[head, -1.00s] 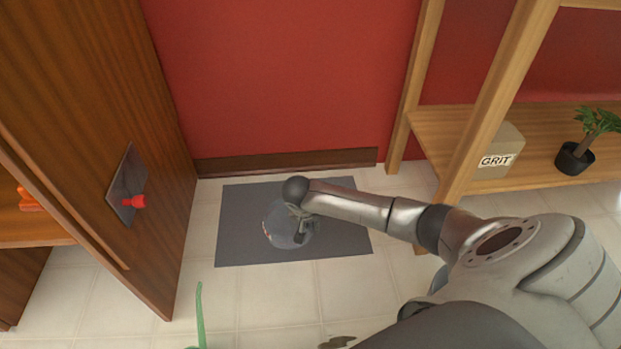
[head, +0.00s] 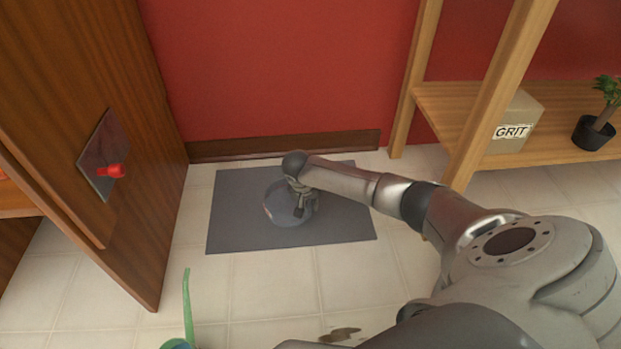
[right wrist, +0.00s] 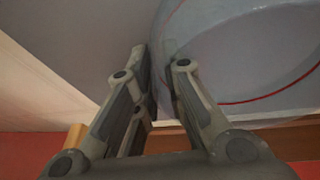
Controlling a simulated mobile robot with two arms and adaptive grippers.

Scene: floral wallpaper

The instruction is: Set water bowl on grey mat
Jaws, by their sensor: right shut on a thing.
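The water bowl (head: 279,208) is see-through, with a thin red line that shows in the right wrist view (right wrist: 235,60). It appears over the middle of the grey mat (head: 235,232), which lies flat on the tiled floor by the red wall. My right gripper (head: 300,203) reaches down at the bowl's right side and is shut on its wall. In the right wrist view the fingers (right wrist: 161,88) pinch the bowl's edge. I cannot tell whether the bowl's base touches the mat. My left gripper is not in view.
A wooden cabinet side with a red knob (head: 115,171) stands at left. A wooden shelf at right holds a GRIT box (head: 518,124) and a potted plant (head: 595,128). A green curved thing (head: 187,305) and a brown stain (head: 342,335) show at the bottom.

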